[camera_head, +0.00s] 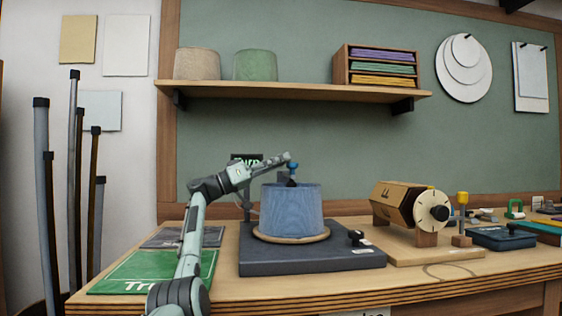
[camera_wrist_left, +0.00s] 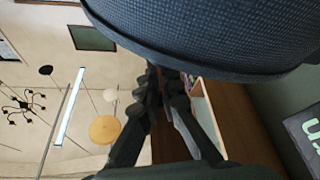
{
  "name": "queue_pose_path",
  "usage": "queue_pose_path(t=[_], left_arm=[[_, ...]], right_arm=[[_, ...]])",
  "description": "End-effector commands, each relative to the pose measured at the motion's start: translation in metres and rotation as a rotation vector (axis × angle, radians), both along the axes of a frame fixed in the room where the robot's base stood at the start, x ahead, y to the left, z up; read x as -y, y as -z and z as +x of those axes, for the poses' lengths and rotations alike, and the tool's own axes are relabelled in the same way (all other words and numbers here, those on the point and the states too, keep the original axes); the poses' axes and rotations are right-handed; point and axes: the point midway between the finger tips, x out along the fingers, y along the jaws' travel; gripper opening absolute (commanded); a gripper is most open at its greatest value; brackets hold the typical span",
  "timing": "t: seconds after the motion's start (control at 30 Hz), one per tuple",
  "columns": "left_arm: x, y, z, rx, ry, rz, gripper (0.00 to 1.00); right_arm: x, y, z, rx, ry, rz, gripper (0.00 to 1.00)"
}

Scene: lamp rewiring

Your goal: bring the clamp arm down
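A blue ribbed lampshade (camera_head: 290,210) stands upright on a round wooden disc on the dark base plate (camera_head: 310,262). A small blue-topped piece (camera_head: 293,167) with a dark lower end shows just above the shade; it appears to belong to the clamp arm, mostly hidden behind shade and gripper. My left gripper (camera_head: 280,159) reaches over from the left, its fingertips close to that piece. In the left wrist view its dark fingers (camera_wrist_left: 164,80) converge, and the shade (camera_wrist_left: 210,35) fills the top. Contact or grip on the clamp arm is not clear. My right gripper is not visible.
A black knob (camera_head: 356,238) sits on the base plate's right side. A wooden drum with a dial (camera_head: 432,212) and a dark blue box (camera_head: 502,237) stand farther right. A green mat (camera_head: 130,272) lies at left. A wall shelf (camera_head: 290,89) hangs above.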

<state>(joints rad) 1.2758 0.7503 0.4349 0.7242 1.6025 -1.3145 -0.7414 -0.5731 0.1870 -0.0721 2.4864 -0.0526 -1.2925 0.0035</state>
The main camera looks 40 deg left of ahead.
Motion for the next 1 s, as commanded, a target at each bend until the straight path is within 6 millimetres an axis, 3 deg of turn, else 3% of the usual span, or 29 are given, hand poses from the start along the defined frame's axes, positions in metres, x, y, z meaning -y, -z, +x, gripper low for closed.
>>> queue_pose_path(t=[0.03, 0.33, 0.47, 1.0], left_arm=[[0.003, 0.012, 0.004, -0.024, 0.01, 0.006, 0.0], [0.003, 0.014, 0.004, -0.029, 0.01, 0.006, 0.0], [-0.001, 0.012, -0.005, -0.019, 0.005, 0.007, 0.0], [-0.057, 0.004, -0.101, -0.002, -0.003, 0.002, 0.0]], right_arm=[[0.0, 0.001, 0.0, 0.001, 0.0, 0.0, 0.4], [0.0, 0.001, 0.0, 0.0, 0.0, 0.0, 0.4], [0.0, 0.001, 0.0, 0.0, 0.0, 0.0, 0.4], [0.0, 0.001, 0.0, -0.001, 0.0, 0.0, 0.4]])
